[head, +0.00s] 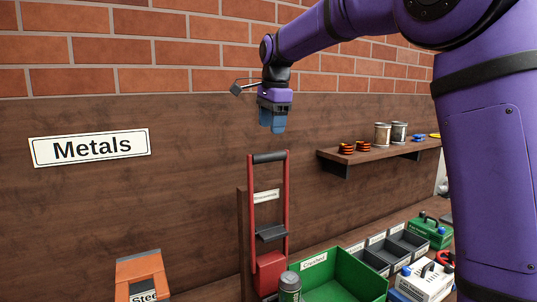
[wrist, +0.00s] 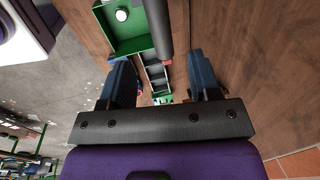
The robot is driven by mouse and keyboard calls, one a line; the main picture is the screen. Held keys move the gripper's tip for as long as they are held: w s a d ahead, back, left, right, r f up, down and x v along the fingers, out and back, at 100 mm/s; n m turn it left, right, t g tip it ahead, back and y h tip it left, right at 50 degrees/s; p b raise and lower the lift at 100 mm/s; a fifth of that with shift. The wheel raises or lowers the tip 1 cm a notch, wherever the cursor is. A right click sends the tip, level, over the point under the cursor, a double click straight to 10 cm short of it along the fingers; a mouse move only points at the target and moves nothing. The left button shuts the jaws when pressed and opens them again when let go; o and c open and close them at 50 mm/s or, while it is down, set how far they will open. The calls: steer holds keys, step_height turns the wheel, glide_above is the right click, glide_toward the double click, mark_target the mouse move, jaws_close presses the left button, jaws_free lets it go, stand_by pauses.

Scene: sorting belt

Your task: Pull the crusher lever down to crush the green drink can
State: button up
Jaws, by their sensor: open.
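The crusher has a red frame (head: 287,205) standing against the wooden wall panel. Its lever is up, with a black handle bar (head: 269,157) across the top. In the wrist view the black bar (wrist: 159,28) shows ahead, between the lines of my fingers. My gripper (head: 272,128) is open and empty, pointing down just above the handle and apart from it; its blue fingers also show in the wrist view (wrist: 160,78).
A green bin labelled Crushed (head: 345,271) sits right of the crusher, with grey trays (head: 408,246) beyond. A wall shelf (head: 375,157) holding cans and coils is at right. An orange Steel box (head: 141,270) stands at left, below a Metals sign (head: 90,147).

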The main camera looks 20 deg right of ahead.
mark_target(269, 153)
steer(key=f, duration=0.3)
steer(key=w+f, duration=0.1)
steer(key=f, duration=0.5)
steer(key=shift+w+a, duration=0.15)
steer(key=shift+w, duration=0.05)
steer(key=shift+r, duration=0.1)
